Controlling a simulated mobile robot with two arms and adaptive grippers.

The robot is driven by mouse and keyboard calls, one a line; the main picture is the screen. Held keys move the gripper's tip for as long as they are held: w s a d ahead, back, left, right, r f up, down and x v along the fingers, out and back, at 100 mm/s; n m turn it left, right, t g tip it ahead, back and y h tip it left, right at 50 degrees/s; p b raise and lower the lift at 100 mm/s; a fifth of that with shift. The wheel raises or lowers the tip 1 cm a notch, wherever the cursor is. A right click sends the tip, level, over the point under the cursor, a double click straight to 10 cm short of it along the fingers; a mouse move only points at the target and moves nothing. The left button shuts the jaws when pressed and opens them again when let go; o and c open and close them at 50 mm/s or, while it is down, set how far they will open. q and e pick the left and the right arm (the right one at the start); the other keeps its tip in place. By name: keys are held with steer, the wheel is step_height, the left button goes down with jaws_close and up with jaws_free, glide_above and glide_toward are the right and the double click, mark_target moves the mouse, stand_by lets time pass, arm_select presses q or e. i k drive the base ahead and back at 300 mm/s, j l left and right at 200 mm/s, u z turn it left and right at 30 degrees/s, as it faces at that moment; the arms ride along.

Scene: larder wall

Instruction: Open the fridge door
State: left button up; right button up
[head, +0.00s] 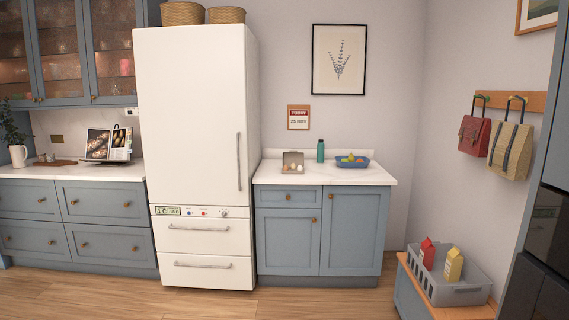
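The white fridge (192,120) stands against the back wall, left of the picture's middle. Its tall upper door (185,110) looks shut, with a vertical metal handle (239,162) near the right edge. Below the door is a narrow panel (200,212) with a small display and knobs. Two drawers (203,272) with horizontal handles sit under the panel, both closed. Neither of my grippers shows in the head view. The inside of the fridge is hidden.
Wooden floor (330,302) in front is clear. Blue cabinets with counters flank the fridge; an egg box (293,162), green bottle (320,151) and blue fruit tray (352,163) stand on the right counter (330,177). A grey crate (455,291) sits on a bench at lower right.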

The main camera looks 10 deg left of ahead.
mark_target(191, 81)
steer(key=i+j+u, duration=0.1)
steer(key=i+u, duration=0.15)
steer(key=i, duration=2.35)
